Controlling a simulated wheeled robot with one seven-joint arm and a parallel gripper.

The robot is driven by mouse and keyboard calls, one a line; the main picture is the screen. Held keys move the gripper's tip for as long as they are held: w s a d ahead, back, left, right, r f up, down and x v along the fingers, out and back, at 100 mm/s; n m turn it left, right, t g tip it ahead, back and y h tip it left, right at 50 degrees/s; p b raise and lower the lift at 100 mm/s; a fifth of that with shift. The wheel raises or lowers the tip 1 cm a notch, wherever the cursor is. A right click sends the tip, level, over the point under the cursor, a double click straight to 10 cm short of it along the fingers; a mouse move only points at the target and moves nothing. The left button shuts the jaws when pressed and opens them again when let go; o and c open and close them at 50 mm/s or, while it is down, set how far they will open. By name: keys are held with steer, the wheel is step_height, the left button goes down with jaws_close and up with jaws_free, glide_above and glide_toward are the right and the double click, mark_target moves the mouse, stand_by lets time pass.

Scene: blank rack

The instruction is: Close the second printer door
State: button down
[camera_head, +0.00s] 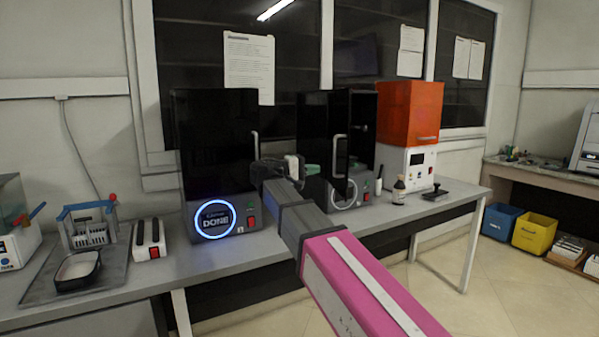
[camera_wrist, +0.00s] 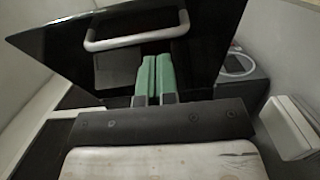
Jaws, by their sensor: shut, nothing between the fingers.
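The second printer (camera_head: 367,130) is a black box on a grey base in the middle of the bench. Its dark glossy door (camera_head: 342,120) stands open, swung out from the body, with a pale vertical handle (camera_head: 340,153). In the wrist view the door (camera_wrist: 215,25) fills the upper part, with its handle (camera_wrist: 135,32) across it. My gripper (camera_head: 312,170) is shut and empty, close to the door. Its green fingers show in the wrist view (camera_wrist: 153,75), just below the handle in the picture. I cannot tell whether they touch the panel.
The first printer (camera_head: 213,140), its ring lit blue with "DONE", stands left of my arm. An orange-topped machine (camera_head: 408,112), a brown bottle (camera_head: 398,190) and a black stamp-like item (camera_head: 436,193) stand to the right. The bench front (camera_head: 270,250) is bare.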

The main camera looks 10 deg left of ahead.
mark_target(344, 167)
steer(key=shift+x, duration=2.35)
steer(key=shift+s+d+t, duration=0.1)
steer(key=shift+d+t, duration=0.2)
steer(key=shift+d, duration=0.25)
steer(key=w+d+n+t+y, duration=0.5)
steer(key=w+d+y, duration=0.1)
steer(key=d, duration=0.4)
steer(key=w+d+n+t+y, duration=0.4)
steer(key=w+d+n+y, duration=0.1)
steer(key=d, duration=0.6)
steer(key=a+x, duration=0.2)
steer(key=x, duration=1.1)
steer(key=w+a+x, duration=0.1)
steer(key=a+x, duration=0.1)
steer(key=x, duration=1.1)
steer(key=shift+w, duration=0.15)
